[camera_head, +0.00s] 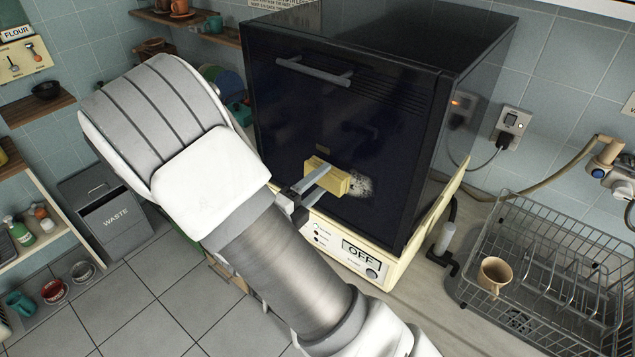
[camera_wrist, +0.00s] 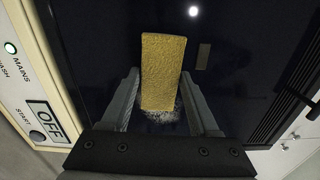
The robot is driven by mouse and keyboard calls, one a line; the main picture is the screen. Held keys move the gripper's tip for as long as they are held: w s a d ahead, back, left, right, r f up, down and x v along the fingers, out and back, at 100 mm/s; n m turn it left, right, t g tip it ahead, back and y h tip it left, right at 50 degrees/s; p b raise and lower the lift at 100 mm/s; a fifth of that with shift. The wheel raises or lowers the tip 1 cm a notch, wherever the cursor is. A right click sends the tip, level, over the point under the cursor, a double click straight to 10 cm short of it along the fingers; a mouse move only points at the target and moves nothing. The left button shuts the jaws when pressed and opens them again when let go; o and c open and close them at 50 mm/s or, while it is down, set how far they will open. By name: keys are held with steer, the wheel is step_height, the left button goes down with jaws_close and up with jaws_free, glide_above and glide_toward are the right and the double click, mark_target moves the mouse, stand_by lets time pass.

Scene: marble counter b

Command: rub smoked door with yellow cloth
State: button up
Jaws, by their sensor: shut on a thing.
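The smoked door (camera_head: 300,110) is the dark glossy front of a boxy machine on the counter, with a bar handle near its top. The yellow cloth (camera_head: 330,176) is a folded block held by my gripper (camera_head: 318,182) at the lower part of the door. It also shows in the wrist view (camera_wrist: 163,70), between the two fingers of my gripper (camera_wrist: 165,100). A pale speckled smudge (camera_head: 358,184) is on the door just right of the cloth; in the wrist view it shows (camera_wrist: 163,116) at the cloth's lower end. The cloth appears to be against or very near the door; exact contact is hidden.
A cream control panel (camera_head: 345,250) reading OFF lies below the door. A wire dish rack (camera_head: 550,260) with a tan mug (camera_head: 494,274) stands at right. A socket (camera_head: 512,122) and hose (camera_head: 560,165) are on the tiled wall. A waste bin (camera_head: 108,215) stands at left.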

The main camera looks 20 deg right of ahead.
mark_target(336, 187)
steer(key=shift+s+d+p, duration=0.35)
steer(key=shift+s+d, duration=0.15)
steer(key=shift+s, duration=0.25)
steer(key=shift+s+d+p, duration=0.35)
steer(key=shift+s+d, duration=0.15)
steer(key=shift+s, duration=0.25)
steer(key=shift+s+d+p, duration=0.4)
steer(key=shift+s+d, duration=0.7)
steer(key=shift+s, duration=0.3)
steer(key=shift+s+d+p, duration=0.35)
steer(key=shift+s+d, duration=0.7)
steer(key=shift+s, duration=0.35)
steer(key=shift+d+r, duration=0.1)
steer(key=shift+r, duration=0.05)
steer(key=shift+p, duration=0.4)
